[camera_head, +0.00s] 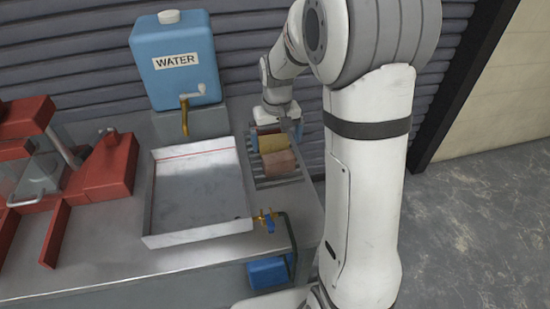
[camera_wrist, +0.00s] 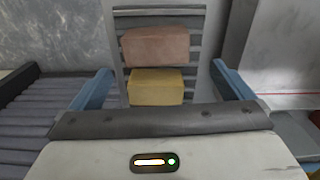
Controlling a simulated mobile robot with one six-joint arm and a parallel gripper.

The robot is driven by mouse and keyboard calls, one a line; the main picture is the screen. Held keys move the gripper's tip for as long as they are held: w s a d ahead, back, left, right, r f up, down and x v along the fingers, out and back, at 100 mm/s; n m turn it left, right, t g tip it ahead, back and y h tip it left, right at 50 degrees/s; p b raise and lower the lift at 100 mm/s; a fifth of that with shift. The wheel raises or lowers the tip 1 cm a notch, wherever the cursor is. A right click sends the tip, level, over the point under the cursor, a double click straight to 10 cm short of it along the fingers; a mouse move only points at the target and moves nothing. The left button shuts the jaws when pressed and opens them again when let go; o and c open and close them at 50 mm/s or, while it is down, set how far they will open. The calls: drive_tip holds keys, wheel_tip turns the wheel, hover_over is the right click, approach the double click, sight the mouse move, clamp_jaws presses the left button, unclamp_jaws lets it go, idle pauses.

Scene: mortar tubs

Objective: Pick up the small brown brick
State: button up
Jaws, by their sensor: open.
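A pinkish-brown brick (camera_head: 281,165) and a yellow brick (camera_head: 273,143) lie side by side on a slatted metal rack. The wrist view shows the pinkish-brown brick (camera_wrist: 155,46) farther from my gripper body and the yellow brick (camera_wrist: 155,88) nearer. My gripper (camera_head: 277,134) is over the back end of the rack. In the wrist view its blue fingers (camera_wrist: 162,68) are wide apart, one on each side of the rack, and touch neither brick. A small dark reddish patch (camera_head: 266,129) shows under the gripper in the head view; I cannot tell what it is.
The rack (camera_head: 292,181) stands at the counter's right end, beside a shallow metal tray (camera_head: 200,195). A blue water tank (camera_head: 176,60) with a tap is behind. Red equipment (camera_head: 108,168) stands left. A ribbed shutter wall (camera_head: 80,60) is close behind the gripper.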

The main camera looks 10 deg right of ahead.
sight(279, 157)
drive_tip(key=f, duration=0.2)
drive_tip(key=f+p, duration=0.1)
drive_tip(key=f, duration=0.5)
drive_tip(key=shift+s+d, duration=0.15)
drive_tip(key=shift+d, duration=0.15)
drive_tip(key=shift+r, duration=0.1)
drive_tip(key=shift+c, duration=0.2)
drive_tip(key=c, duration=1.1)
